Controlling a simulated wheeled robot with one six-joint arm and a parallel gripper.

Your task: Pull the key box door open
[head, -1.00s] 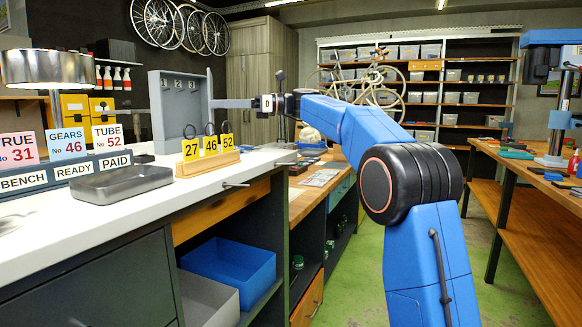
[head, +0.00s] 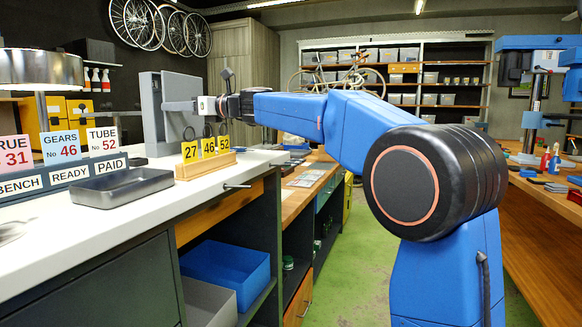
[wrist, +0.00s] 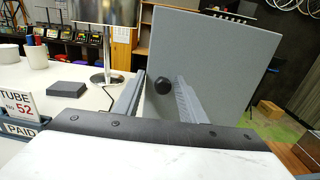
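The grey key box stands on the white counter. Its door (head: 184,92) now covers the numbered hooks; it looks shut or nearly so, and I cannot tell whether a gap is left. In the wrist view the door (wrist: 225,60) is a plain grey panel with a round black knob (wrist: 163,85) near its left edge. My gripper (head: 184,106) reaches to the door from the right. In the wrist view my gripper (wrist: 160,93) has its two fingers apart, with the knob showing between them. I cannot tell whether a finger touches knob or door.
A wooden stand with yellow tags (head: 206,166) stands in front of the box. A grey metal tray (head: 122,187) and number cards (head: 61,146) are to the left. A lamp (wrist: 106,40) stands beyond the door in the wrist view. Green floor (head: 352,270) lies right of the counter.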

